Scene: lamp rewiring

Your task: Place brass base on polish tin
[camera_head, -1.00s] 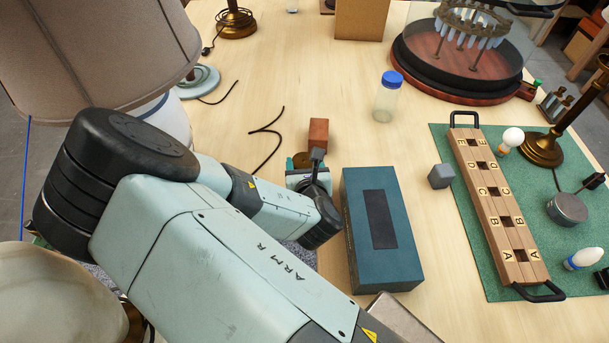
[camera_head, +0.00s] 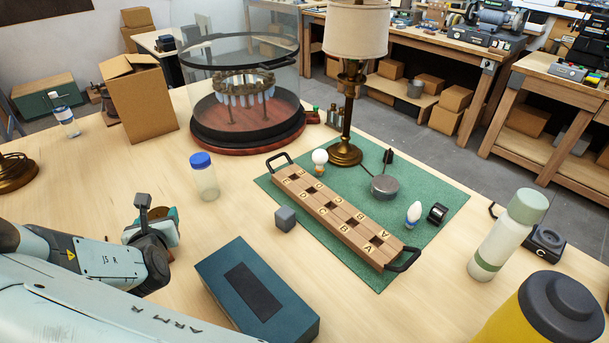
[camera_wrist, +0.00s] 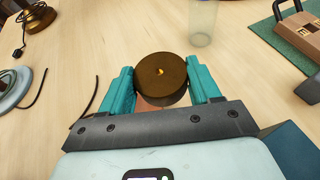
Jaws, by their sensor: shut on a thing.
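The brass base, a dark brown round disc with a small bright centre, is in the wrist view (camera_wrist: 162,78). My gripper (camera_wrist: 160,88) is shut on it, one teal finger at each side. In the head view my gripper (camera_head: 158,226) is at the left, above the table, and largely hides the base. The polish tin appears to be the flat round grey tin (camera_head: 385,188) on the green mat, right of the lettered wooden rack and well apart from my gripper. A thin rod-like thing is beside the tin; whether it touches is unclear.
A teal box (camera_head: 257,290), a grey cube (camera_head: 285,218), a blue-capped jar (camera_head: 204,177) and the lettered rack (camera_head: 335,212) stand between my gripper and the tin. A brass lamp (camera_head: 345,150) and a white bulb (camera_head: 413,213) are close to the tin.

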